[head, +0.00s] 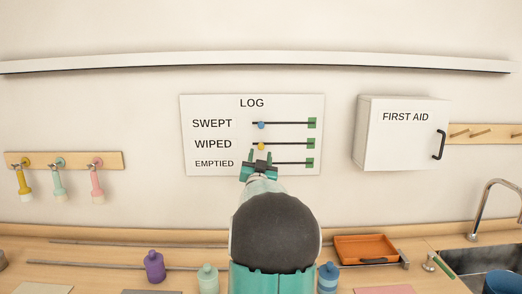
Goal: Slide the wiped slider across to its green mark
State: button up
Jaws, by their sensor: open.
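The white LOG board (220,108) hangs on the wall, with three rows marked SWEPT, WIPED and EMPTIED. The WIPED slider is a yellow knob (261,146) near the left end of its dark rail. Its green mark (312,143) is at the rail's right end. The blue SWEPT knob (261,125) is also near the left of its rail. My gripper (260,157) is open just below the yellow knob, with its teal fingers to either side in the picture. I cannot tell its depth from the board. My gripper hides the left part of the EMPTIED rail.
A white FIRST AID box (400,145) juts out right of the board. Pegs with brushes (57,180) hang at left. Below, the counter holds a purple bottle (154,267), an orange tray (366,248) and a sink (480,262). A long shelf (260,62) runs above.

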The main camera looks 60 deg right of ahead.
aim_at(261, 145)
jog(key=x, duration=0.4)
jog(key=shift+w+d, duration=0.15)
jog(key=shift+d, duration=0.1)
grip_shut()
